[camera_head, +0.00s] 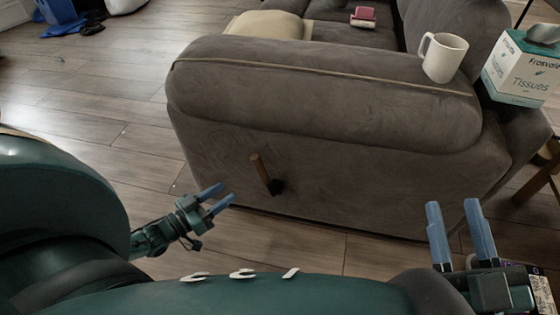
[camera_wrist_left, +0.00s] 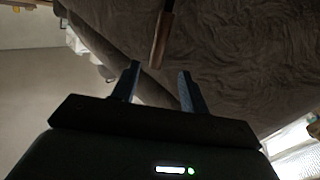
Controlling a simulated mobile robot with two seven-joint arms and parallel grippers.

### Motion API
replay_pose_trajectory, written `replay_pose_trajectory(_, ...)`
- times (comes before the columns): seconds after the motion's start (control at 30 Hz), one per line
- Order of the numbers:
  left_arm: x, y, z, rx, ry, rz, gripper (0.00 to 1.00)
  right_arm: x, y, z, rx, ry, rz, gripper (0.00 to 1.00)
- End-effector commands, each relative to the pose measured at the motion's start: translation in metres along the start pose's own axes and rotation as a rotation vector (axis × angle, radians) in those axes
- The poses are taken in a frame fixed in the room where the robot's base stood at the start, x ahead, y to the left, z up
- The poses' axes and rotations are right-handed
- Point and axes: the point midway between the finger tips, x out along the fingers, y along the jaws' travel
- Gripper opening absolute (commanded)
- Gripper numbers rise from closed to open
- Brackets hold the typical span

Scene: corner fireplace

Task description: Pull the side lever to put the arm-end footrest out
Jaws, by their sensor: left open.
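The side lever (camera_head: 262,173) is a brown wooden handle on a dark pivot, on the side of the grey sofa arm (camera_head: 330,165). It tilts up and to the left. In the left wrist view the lever (camera_wrist_left: 161,42) hangs between and beyond the two fingertips (camera_wrist_left: 158,72). My right gripper (camera_head: 453,208) is open and empty, at lower right.
A white mug (camera_head: 443,57) stands on the sofa arm. A tissue box (camera_head: 522,66) sits beside it at the right. A small red item (camera_head: 363,16) lies on the seat. Blue things (camera_head: 62,18) lie on the floor at top left. Wooden floor (camera_head: 110,110) left of the sofa is clear.

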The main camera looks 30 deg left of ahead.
Motion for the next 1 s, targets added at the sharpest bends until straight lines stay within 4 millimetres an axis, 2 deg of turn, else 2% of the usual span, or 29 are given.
replay_pose_trajectory(0.13, 0.0, -0.001, 0.005, 0.0, -0.007, 0.0, 0.45, -0.001, -0.001, 0.0, 0.001, 0.008, -0.001, 0.36)
replay_pose_trajectory(0.23, 0.01, -0.001, 0.005, 0.0, -0.004, 0.001, 0.45, 0.001, 0.001, -0.003, -0.015, 0.032, -0.004, 0.36)
replay_pose_trajectory(0.7, 0.102, -0.001, 0.006, 0.001, -0.002, 0.001, 0.45, 0.014, 0.01, -0.038, -0.189, 0.304, -0.033, 0.36)
replay_pose_trajectory(0.83, 0.119, -0.001, 0.006, 0.001, -0.004, 0.001, 0.45, 0.015, 0.011, -0.047, -0.227, 0.362, -0.039, 0.36)
replay_pose_trajectory(1.0, 0.129, -0.001, 0.005, 0.0, -0.006, 0.0, 0.45, 0.015, 0.011, -0.054, -0.25, 0.398, -0.043, 0.36)
